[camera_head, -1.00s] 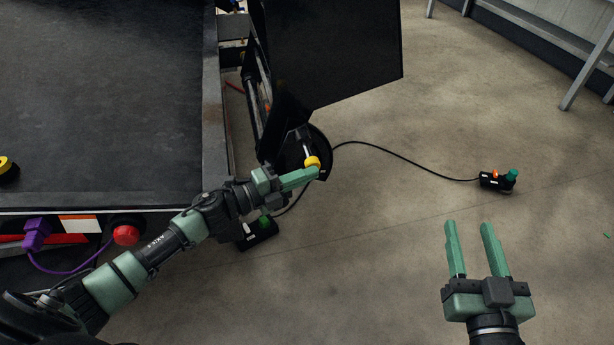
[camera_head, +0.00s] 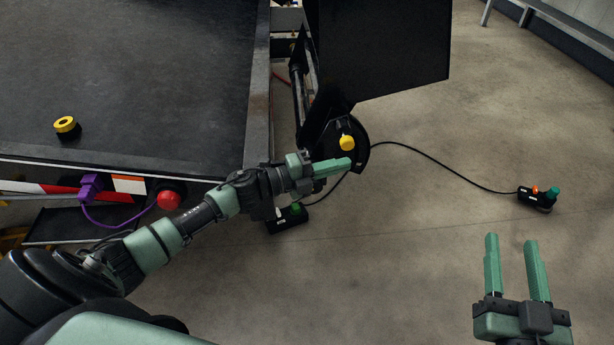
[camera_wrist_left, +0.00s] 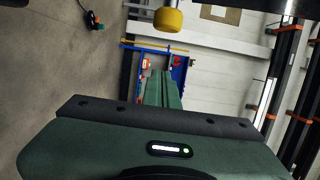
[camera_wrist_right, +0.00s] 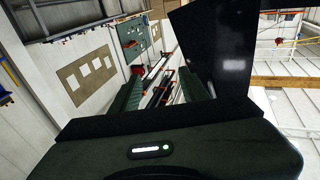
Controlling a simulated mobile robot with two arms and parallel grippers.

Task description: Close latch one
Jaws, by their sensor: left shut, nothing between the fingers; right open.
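A latch knob, yellow and rounded (camera_head: 347,142), sits on a short stem on the black round plate (camera_head: 361,154) at the trailer's rear corner. My left gripper (camera_head: 349,163) is shut and empty just below the knob in the head view, with a small gap between them. In the left wrist view the yellow knob (camera_wrist_left: 168,20) is above the closed fingers (camera_wrist_left: 161,75), apart from them. My right gripper (camera_head: 512,240) is open and empty over the floor, well right of the latch. Its spread fingers (camera_wrist_right: 161,80) also show in the right wrist view. Whether the latch is locked cannot be told.
A black upright panel (camera_head: 385,45) stands above the latch. The trailer bed (camera_head: 150,90) fills the left, with a yellow-topped button (camera_head: 66,126) on it. A purple plug (camera_head: 90,187) and red knob (camera_head: 169,199) are at its edge. A cabled controller (camera_head: 538,198) lies on open floor.

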